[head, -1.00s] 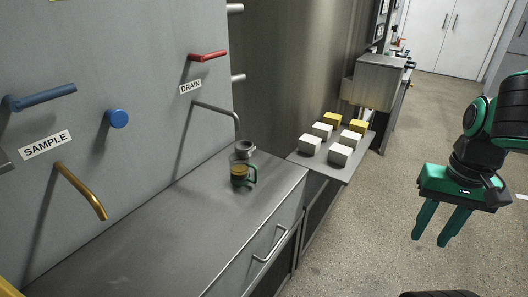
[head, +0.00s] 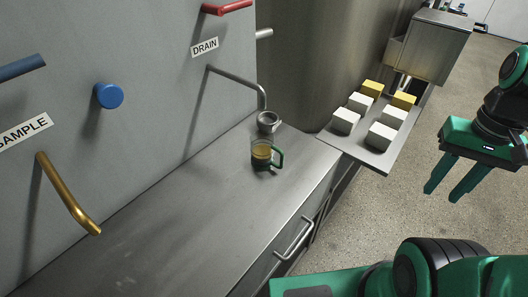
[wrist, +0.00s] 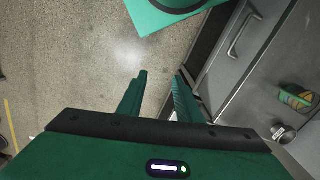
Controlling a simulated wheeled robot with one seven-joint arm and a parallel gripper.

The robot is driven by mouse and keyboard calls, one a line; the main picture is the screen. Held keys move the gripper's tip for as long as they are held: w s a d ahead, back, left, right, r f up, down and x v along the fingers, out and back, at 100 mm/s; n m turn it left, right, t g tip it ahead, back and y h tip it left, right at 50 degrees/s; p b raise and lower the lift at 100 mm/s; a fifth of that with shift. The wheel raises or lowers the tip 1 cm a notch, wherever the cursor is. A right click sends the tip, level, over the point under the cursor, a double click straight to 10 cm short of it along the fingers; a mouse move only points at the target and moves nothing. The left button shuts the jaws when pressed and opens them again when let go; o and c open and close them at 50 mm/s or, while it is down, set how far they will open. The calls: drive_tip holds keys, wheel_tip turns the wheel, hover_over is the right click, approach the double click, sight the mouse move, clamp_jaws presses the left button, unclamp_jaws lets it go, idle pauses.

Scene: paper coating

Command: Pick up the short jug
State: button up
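A short jug (head: 262,155) with a green handle and amber contents stands upright on the steel counter (head: 180,190), below the drain pipe. It also shows in the wrist view at the right edge (wrist: 297,97). My gripper (head: 455,190) is open and empty, over the floor to the right of the counter and well apart from the jug. In the wrist view its two fingers (wrist: 158,95) stand apart with only floor between them.
A grey metal ring or drain cup (head: 268,122) sits behind the jug under the drain spout. A shelf (head: 375,155) holds several white and yellow blocks. A gold sample pipe (head: 65,190) juts from the wall. A drawer handle (head: 295,240) sticks out in front.

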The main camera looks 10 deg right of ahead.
drive_tip(key=n, duration=1.3)
approach(281, 165)
drive_tip(key=shift+d+r, duration=0.2)
drive_tip(key=shift+d, duration=0.05)
drive_tip(key=shift+a+f, duration=0.25)
wheel_tip(281, 165, down, 5)
drive_tip(key=shift+w+f, duration=0.15)
drive_tip(key=shift+f, duration=1.15)
drive_tip(key=shift+w+f, duration=0.15)
drive_tip(key=shift+f, duration=1.2)
